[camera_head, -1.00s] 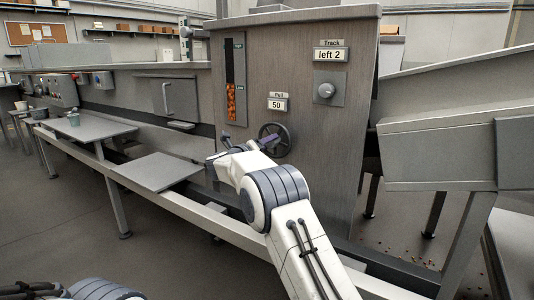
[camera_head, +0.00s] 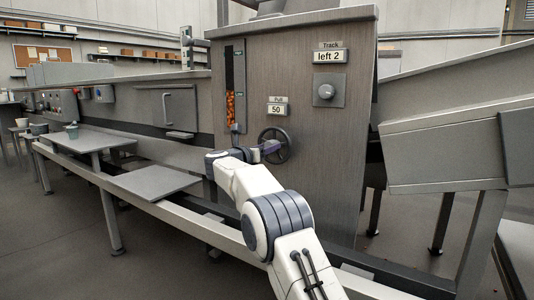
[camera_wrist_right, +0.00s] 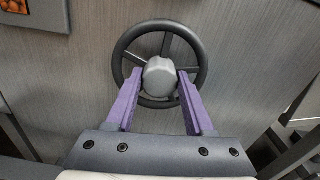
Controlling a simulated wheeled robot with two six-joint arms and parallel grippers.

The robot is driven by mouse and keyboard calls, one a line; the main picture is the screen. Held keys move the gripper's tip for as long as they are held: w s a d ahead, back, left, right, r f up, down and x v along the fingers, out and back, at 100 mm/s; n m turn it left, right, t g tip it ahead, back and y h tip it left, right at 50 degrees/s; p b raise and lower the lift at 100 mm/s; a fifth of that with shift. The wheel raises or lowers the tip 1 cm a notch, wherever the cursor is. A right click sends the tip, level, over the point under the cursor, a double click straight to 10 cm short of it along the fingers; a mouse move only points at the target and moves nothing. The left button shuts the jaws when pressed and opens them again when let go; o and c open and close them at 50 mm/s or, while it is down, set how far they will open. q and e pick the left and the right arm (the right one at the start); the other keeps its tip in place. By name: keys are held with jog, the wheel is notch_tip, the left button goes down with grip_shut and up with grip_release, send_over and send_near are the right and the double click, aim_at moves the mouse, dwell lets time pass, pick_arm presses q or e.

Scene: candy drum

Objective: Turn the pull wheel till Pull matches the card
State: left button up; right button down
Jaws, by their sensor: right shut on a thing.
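The pull wheel (camera_head: 281,146) is a dark spoked handwheel on the front of the grey machine cabinet. In the right wrist view the wheel (camera_wrist_right: 118,52) has a light grey hub (camera_wrist_right: 159,76) at its middle. My right gripper (camera_head: 271,150) is at the wheel. In the right wrist view its purple fingers (camera_wrist_right: 160,84) are shut on the hub, one on each side. The Pull display (camera_head: 277,109) above the wheel reads 50. No card shows in these frames. My left gripper is not in view.
A window with orange candy (camera_head: 231,107) is left of the wheel. A grey chute (camera_head: 440,150) slopes at the right. A flat grey shelf (camera_head: 157,182) juts out at lower left.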

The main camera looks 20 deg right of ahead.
jog(key=shift+d+f+m, duration=0.1)
jog(key=shift+f+m, duration=0.05)
jog(key=shift+m, duration=0.15)
jog(key=shift+c, duration=1.3)
grip_release()
jog(key=shift+s, duration=0.1)
jog(key=p+v, duration=0.2)
jog(key=v, duration=0.8)
jog(key=shift+a, duration=0.25)
jog(key=shift+s, duration=0.15)
